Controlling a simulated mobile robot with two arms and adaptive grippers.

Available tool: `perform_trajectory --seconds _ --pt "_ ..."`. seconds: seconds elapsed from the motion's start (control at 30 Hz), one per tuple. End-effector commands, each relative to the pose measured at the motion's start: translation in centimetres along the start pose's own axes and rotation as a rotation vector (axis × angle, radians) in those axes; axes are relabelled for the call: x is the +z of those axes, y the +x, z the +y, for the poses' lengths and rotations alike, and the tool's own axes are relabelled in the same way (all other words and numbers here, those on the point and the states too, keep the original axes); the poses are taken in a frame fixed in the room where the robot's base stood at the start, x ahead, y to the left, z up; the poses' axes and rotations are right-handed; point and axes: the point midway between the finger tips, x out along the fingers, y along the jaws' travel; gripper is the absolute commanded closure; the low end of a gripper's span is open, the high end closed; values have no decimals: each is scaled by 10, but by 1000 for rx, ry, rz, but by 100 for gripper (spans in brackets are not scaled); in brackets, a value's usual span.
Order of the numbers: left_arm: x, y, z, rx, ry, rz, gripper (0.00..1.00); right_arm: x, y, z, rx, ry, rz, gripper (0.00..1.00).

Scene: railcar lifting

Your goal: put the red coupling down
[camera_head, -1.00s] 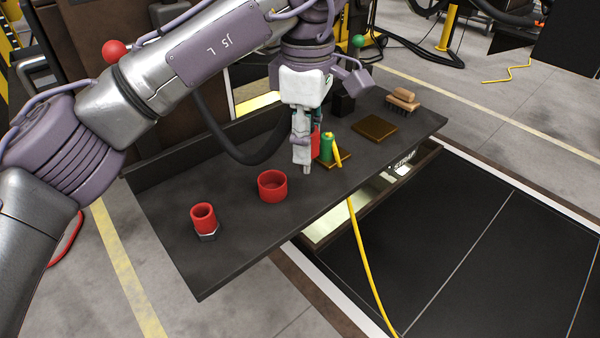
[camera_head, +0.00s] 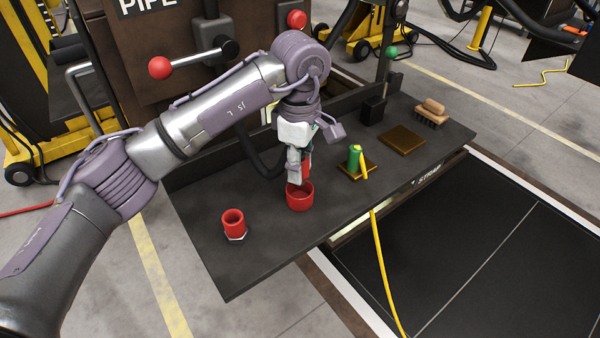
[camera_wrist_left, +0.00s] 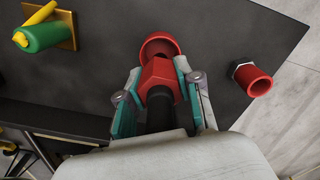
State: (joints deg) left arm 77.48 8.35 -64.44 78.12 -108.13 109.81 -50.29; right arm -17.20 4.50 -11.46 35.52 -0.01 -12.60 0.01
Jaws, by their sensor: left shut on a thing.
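My left gripper (camera_head: 299,172) is shut on the red coupling (camera_head: 307,167). In the left wrist view the coupling (camera_wrist_left: 158,75) has a faceted red body between the teal finger pads (camera_wrist_left: 156,95), with a dark cylindrical part behind it. A round, open red cup (camera_head: 299,199) stands on the dark shelf (camera_head: 262,258); the fingertips are just above its rim. In the left wrist view the cup (camera_wrist_left: 160,43) shows just beyond the coupling. I cannot tell whether the coupling touches the cup. My right gripper is in neither view.
A red fitting with a metal hex base (camera_head: 233,222) stands to the left. A green cylinder with a yellow part (camera_head: 355,160) sits on a brass plate. An empty brass plate (camera_head: 402,140) and a brush (camera_head: 431,113) lie farther right. The shelf's front left is clear.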

Motion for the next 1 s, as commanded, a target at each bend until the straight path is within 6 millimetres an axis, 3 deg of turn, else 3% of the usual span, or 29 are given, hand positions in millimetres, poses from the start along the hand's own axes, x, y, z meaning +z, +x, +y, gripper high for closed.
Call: perform_trajectory --seconds 0.27,0.67,0.7,0.83,1.0 --pt "0 34 -1 -3 0 -1 100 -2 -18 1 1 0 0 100" --pt "0 41 0 -1 0 0 100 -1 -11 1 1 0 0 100" --pt "0 40 0 -2 0 0 60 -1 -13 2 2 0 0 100" --pt "0 40 -1 -3 0 0 40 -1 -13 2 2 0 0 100" --pt "0 40 -1 -3 0 0 40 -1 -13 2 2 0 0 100"
